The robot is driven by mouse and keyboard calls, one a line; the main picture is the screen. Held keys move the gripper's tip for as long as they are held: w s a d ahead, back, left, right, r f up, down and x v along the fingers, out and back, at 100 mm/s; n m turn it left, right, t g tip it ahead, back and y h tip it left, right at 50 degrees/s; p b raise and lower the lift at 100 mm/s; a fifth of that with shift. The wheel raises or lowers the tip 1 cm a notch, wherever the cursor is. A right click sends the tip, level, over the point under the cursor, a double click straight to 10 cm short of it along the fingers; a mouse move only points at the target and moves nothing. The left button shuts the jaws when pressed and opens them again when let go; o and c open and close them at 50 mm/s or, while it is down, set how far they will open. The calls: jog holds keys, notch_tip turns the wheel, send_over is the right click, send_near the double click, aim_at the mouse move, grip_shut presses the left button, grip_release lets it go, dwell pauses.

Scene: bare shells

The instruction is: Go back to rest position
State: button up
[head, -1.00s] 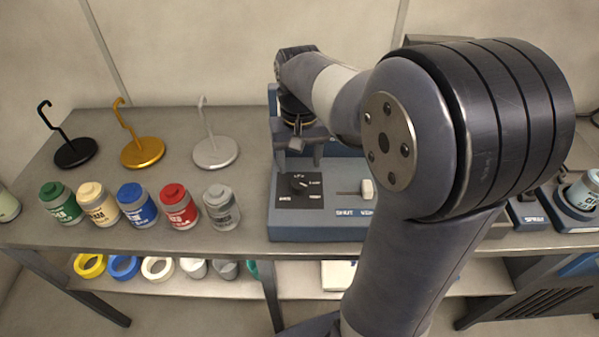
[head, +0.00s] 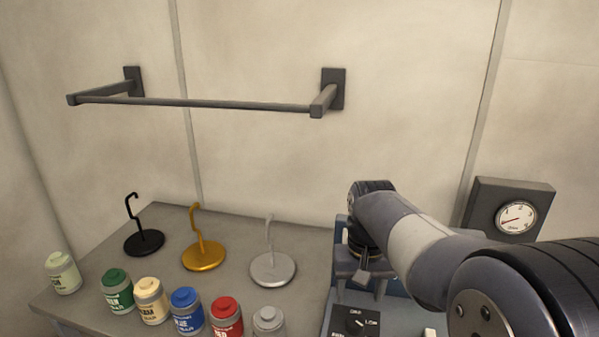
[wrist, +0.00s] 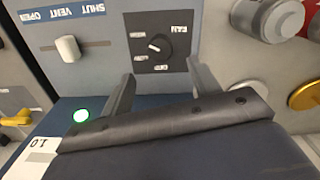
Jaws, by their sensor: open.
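My gripper (head: 362,280) hangs over the blue-grey machine at the right end of the visible bench. In the wrist view my gripper (wrist: 158,90) is open, its two fingers apart with nothing between them. Beyond the fingers is the machine's panel (wrist: 205,20), with a round black fan knob (wrist: 159,44) and a white slider (wrist: 68,48) by the words SHUT and VENT. A green lamp (wrist: 81,116) is lit near the left finger. In the head view my arm reaches in from the lower right and hides part of the machine.
Several paint jars, including a red one (head: 226,316) and a blue one (head: 187,310), line the bench front. Black (head: 144,243), gold (head: 204,256) and silver (head: 273,268) hook stands are behind. A wall rail (head: 200,104) is above; a gauge (head: 515,218) is at right.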

aim_at(355, 320)
notch_tip(355, 320, down, 8)
jog(key=shift+r+n, duration=0.1)
jog(key=shift+n, duration=0.8)
